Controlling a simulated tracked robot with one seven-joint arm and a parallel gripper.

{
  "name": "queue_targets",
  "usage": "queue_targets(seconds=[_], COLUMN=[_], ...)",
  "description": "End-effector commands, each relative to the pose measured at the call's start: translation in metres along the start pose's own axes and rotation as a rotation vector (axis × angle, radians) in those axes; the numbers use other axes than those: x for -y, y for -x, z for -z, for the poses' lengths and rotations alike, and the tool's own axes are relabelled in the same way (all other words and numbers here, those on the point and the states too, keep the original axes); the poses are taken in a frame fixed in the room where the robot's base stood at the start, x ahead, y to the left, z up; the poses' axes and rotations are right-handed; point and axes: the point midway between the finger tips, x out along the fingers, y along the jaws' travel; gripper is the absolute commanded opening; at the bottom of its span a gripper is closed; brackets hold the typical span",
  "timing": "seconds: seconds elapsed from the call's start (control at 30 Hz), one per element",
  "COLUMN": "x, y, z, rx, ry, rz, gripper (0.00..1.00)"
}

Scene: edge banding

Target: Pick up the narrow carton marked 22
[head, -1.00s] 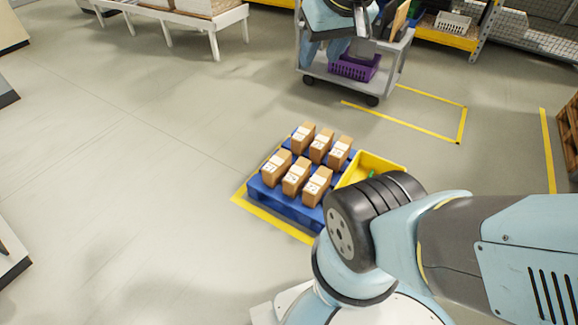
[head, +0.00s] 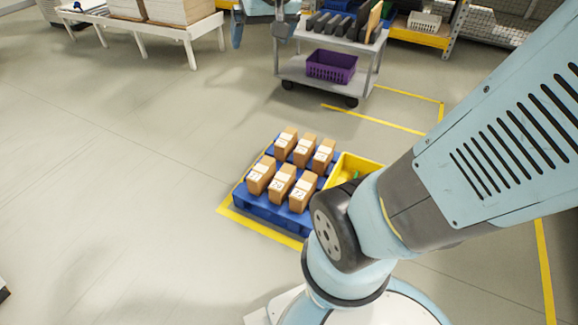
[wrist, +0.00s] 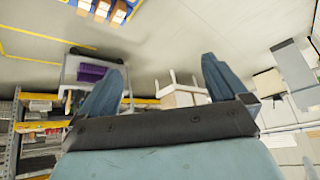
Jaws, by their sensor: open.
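Several narrow brown cartons with white top labels stand upright in two rows on a blue pallet (head: 264,212). The front-right carton (head: 303,192) has a label that looks like 22 or 72, too small to be sure. The front-left carton (head: 261,175) and front-middle carton (head: 282,184) have other numbers; back-row labels are unreadable. My gripper (head: 260,38) is at the top edge of the head view, far from the cartons. In the wrist view my gripper (wrist: 160,68) is open and empty; a few cartons (wrist: 102,10) show at the top edge.
A yellow bin (head: 346,166) stands right of the cartons, partly hidden by my arm. A grey cart (head: 300,72) with a purple basket (head: 331,67) is behind. A white table (head: 176,32) stands at back left. The floor left of the pallet is clear.

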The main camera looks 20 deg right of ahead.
Motion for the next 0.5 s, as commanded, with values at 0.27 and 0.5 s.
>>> queue_targets(seconds=[0.27,0.5], x=[0.003,-0.001], y=[-0.075,-0.149], z=[0.064,0.107], rx=[-0.048,-0.094], ry=[-0.067,-0.133], rz=[0.016,0.019], gripper=[1.00,1.00])
